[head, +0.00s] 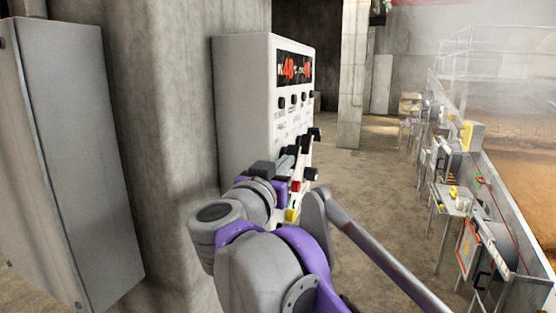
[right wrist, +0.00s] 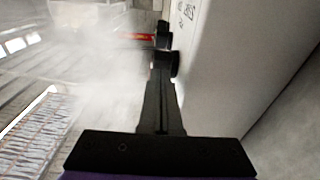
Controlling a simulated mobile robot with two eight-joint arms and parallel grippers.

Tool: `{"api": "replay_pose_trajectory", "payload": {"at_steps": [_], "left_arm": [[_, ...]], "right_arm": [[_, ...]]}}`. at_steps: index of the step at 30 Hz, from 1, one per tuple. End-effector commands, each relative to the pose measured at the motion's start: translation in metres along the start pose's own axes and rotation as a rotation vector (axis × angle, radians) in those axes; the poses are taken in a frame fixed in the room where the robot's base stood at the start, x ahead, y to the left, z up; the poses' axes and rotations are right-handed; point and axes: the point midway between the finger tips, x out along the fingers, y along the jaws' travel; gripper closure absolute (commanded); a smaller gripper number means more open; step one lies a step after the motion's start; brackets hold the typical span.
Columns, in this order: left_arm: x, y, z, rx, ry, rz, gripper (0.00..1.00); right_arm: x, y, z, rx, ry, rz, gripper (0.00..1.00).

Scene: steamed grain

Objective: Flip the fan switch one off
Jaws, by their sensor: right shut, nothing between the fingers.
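A white control box (head: 245,90) with a red-digit display (head: 294,68) stands against the concrete pillar in the head view. Its front carries a row of small black knobs (head: 294,99) and larger black switches (head: 314,134) lower down. Labels are too small to read, so I cannot tell which is fan switch one. My right gripper (head: 288,157) is at the lower switches, partly hidden by its own wrist. In the right wrist view its fingers (right wrist: 162,82) are shut and empty, tips at or very near a black switch (right wrist: 166,63); contact is unclear. My left gripper is out of view.
A grey cabinet (head: 75,150) stands at the left, close to the pillar (head: 160,120). Several small tables with equipment (head: 455,196) line a low wall at the right. The concrete floor (head: 375,195) between is clear. Steam hangs at the upper right.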

Motion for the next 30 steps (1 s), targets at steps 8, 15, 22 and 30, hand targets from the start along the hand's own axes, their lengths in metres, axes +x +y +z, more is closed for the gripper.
{"api": "replay_pose_trajectory", "payload": {"at_steps": [8, 15, 22, 30], "left_arm": [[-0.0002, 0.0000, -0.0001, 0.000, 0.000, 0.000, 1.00], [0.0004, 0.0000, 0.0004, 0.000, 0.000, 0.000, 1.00], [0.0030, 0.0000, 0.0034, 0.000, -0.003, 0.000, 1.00], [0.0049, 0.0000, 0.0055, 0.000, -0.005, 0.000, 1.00]], "right_arm": [[0.0030, -0.0001, 0.0030, 0.000, 0.000, -0.001, 1.00], [0.0027, 0.0000, 0.0037, 0.000, 0.006, 0.000, 1.00], [0.0026, 0.0003, 0.0064, 0.000, 0.050, 0.000, 1.00], [0.0027, 0.0003, 0.0085, 0.000, 0.087, 0.001, 1.00]]}}
